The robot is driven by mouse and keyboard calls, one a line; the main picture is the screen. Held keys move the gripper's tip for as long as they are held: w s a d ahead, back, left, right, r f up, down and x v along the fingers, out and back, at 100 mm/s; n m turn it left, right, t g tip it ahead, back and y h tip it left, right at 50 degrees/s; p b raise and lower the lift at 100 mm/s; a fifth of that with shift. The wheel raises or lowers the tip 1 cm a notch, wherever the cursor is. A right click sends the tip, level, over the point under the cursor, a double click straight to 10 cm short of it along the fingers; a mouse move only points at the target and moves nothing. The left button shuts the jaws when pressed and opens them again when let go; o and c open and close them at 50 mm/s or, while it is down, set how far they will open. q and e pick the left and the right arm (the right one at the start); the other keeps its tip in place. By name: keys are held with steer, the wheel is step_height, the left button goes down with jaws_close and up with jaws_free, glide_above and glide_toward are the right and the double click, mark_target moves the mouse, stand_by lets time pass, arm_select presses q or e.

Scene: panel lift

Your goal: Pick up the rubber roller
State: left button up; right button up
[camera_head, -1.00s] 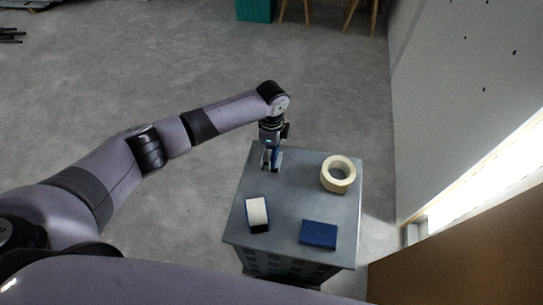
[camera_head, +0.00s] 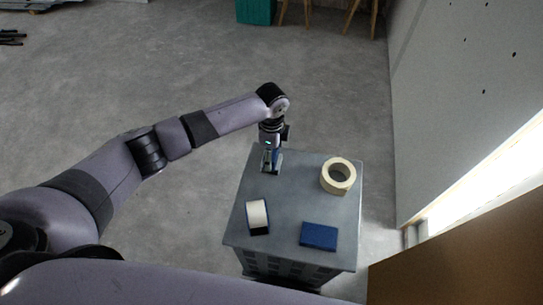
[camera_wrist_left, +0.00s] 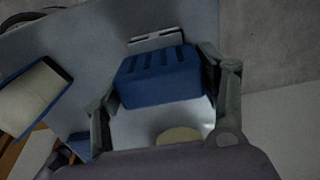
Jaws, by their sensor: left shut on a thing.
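My left gripper (camera_head: 271,163) points down at the far left corner of the grey cabinet top (camera_head: 290,202). It is shut on a blue thing with slots in its top, which shows between the fingers in the left wrist view (camera_wrist_left: 158,76). A pale, thin part shows just beyond it. I cannot tell for sure whether this is the rubber roller, or whether it still touches the top. A cream piece with a dark blue edge (camera_head: 257,216) lies on the near left of the top; it also shows in the left wrist view (camera_wrist_left: 32,97). My right gripper is out of view.
A cream tape roll (camera_head: 326,178) lies on the right of the top, and a flat blue block (camera_head: 319,236) lies at the near right. A pale wall (camera_head: 460,90) and a brown panel (camera_head: 460,265) stand to the right. The floor behind the cabinet is clear.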

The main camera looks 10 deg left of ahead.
arm_select(q)
steer(key=shift+r, duration=0.1)
step_height(320, 180, up, 20)
stand_by(0.4)
steer(key=o, duration=0.9)
steer(key=c, duration=0.5)
steer(key=shift+c, duration=0.2)
steer(key=shift+s, duration=0.1)
